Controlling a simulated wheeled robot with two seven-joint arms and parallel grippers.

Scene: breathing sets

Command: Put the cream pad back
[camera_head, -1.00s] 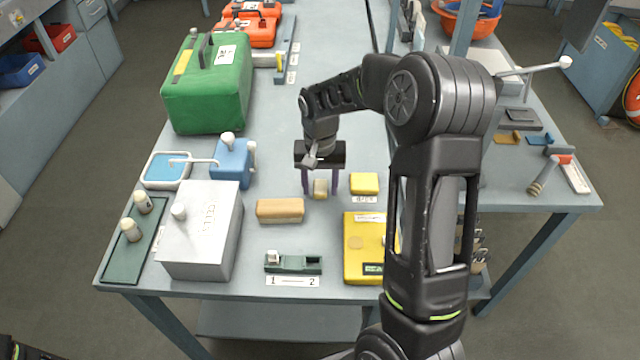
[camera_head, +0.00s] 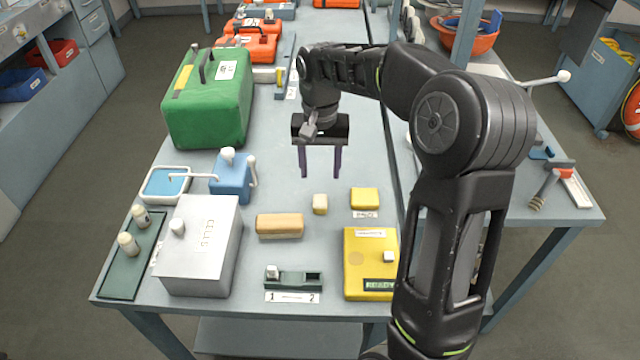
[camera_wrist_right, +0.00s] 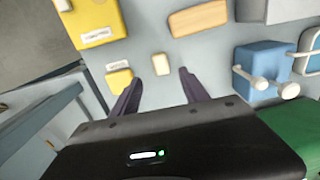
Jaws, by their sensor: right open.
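The cream pad (camera_head: 320,204) is a small pale block standing on the grey bench, between a long tan block (camera_head: 279,226) and a small yellow block (camera_head: 364,198). My right gripper (camera_head: 320,175) is open and empty, above and behind the pad, with its fingers pointing down and apart from it. In the right wrist view the pad (camera_wrist_right: 161,64) lies just beyond the open fingertips (camera_wrist_right: 159,77), between their lines. My left gripper is not in view.
A yellow box (camera_head: 370,250) with a "READY" display stands in front right. A green two-slot holder (camera_head: 293,281) marked 1 and 2 is at the front. A silver box (camera_head: 200,245), blue device (camera_head: 231,180) and green case (camera_head: 208,100) stand left.

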